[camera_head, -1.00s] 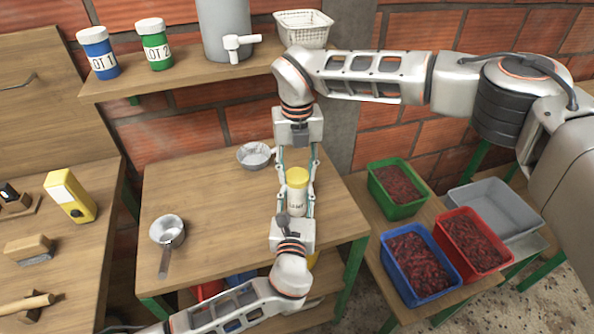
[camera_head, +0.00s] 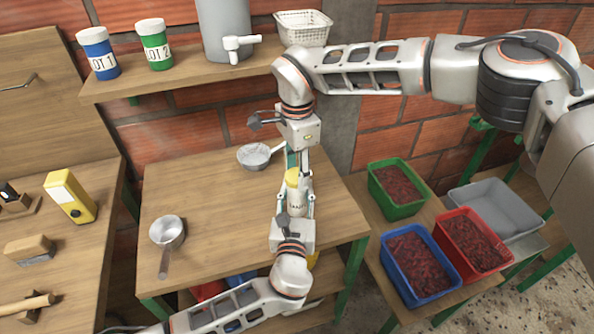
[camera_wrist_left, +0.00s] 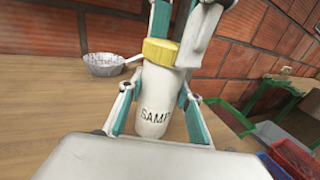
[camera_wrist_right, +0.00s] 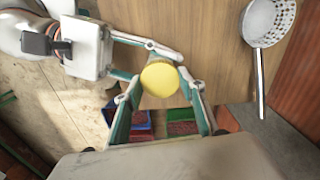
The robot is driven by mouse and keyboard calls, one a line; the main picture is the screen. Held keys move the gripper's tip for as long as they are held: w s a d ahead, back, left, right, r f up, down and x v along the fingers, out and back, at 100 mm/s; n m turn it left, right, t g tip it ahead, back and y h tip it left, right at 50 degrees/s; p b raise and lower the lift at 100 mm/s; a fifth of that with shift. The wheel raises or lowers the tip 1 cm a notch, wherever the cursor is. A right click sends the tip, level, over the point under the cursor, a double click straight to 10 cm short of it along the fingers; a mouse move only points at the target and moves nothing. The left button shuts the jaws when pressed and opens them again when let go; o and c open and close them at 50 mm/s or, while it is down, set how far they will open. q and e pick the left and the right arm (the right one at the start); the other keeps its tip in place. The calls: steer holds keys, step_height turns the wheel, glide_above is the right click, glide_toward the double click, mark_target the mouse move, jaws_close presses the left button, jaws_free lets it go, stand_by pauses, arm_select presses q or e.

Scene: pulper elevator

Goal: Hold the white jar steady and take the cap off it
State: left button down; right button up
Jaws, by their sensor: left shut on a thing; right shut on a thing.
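The white jar (camera_head: 297,201) with black lettering stands upright over the middle table. It is large in the left wrist view (camera_wrist_left: 155,100). Its yellow cap (camera_wrist_left: 160,52) sits on its top and also shows from above in the right wrist view (camera_wrist_right: 160,78). My left gripper (camera_wrist_left: 157,112) is shut on the jar's body, one finger on each side. My right gripper (camera_head: 298,172) comes from above and behind and is shut on the cap; its fingers partly hide the cap in the head view. Whether the jar's base touches the table is unclear.
A metal strainer (camera_head: 254,156) lies behind the jar and a handled scoop (camera_head: 167,232) lies at the table's left. Green (camera_head: 397,188), blue (camera_head: 421,264) and red (camera_head: 473,243) crates of red fruit stand at right, beside an empty grey crate (camera_head: 497,208).

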steer(key=n, duration=0.3)
steer(key=shift+n, duration=0.3)
steer(key=n, duration=0.4)
steer(key=shift+r, duration=0.1)
steer(key=shift+r, duration=1.05)
steer(key=shift+r, duration=2)
arm_select(q)
steer(key=c, duration=1.4)
jaws_free()
steer(key=shift+o, duration=0.2)
steer(key=shift+s, duration=0.1)
